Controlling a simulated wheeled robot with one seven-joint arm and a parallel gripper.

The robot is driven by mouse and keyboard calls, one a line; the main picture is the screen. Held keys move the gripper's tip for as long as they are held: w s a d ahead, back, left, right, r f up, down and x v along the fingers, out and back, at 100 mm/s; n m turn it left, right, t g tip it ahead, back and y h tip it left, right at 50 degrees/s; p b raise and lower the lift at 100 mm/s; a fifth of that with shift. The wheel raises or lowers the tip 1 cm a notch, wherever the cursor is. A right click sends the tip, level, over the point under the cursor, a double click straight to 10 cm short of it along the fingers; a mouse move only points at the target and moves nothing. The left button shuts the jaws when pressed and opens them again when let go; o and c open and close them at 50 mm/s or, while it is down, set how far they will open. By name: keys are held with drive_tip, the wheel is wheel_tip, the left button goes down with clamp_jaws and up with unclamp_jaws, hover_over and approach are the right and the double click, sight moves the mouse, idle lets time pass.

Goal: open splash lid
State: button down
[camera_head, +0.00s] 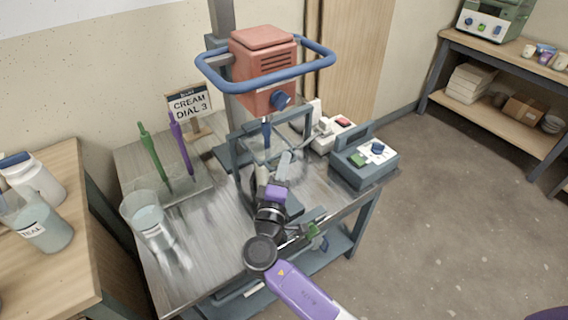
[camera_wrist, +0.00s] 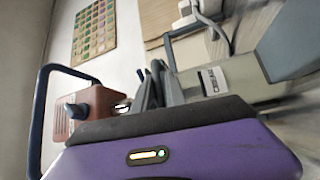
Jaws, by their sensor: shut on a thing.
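The red mixer head (camera_head: 262,75) with its blue ring guard stands over the metal bench. Below it is a blue-grey frame with clear panels, which I take for the splash lid (camera_head: 283,117). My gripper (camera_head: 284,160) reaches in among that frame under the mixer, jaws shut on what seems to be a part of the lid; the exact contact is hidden. In the wrist view my gripper (camera_wrist: 154,84) shows closed fingers beyond the purple wrist, with the mixer head (camera_wrist: 88,108) to the left. I cannot tell how far the lid is raised.
A sign (camera_head: 189,103) reading "CREAM DIAL 3" stands behind. Green and purple stirrers (camera_head: 153,152) stand on a tray at left. A clear bucket (camera_head: 146,217) is near the bench's left edge.

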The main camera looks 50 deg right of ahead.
drive_tip(key=shift+r, duration=0.45)
drive_tip(key=s+d+b, duration=0.2)
drive_tip(key=s+d, duration=0.1)
drive_tip(key=d, duration=0.8)
drive_tip(key=shift+d+b, duration=0.3)
drive_tip(key=c, duration=1.5)
unclamp_jaws()
drive_tip(key=shift+s+f, duration=0.1)
drive_tip(key=shift+f, duration=0.1)
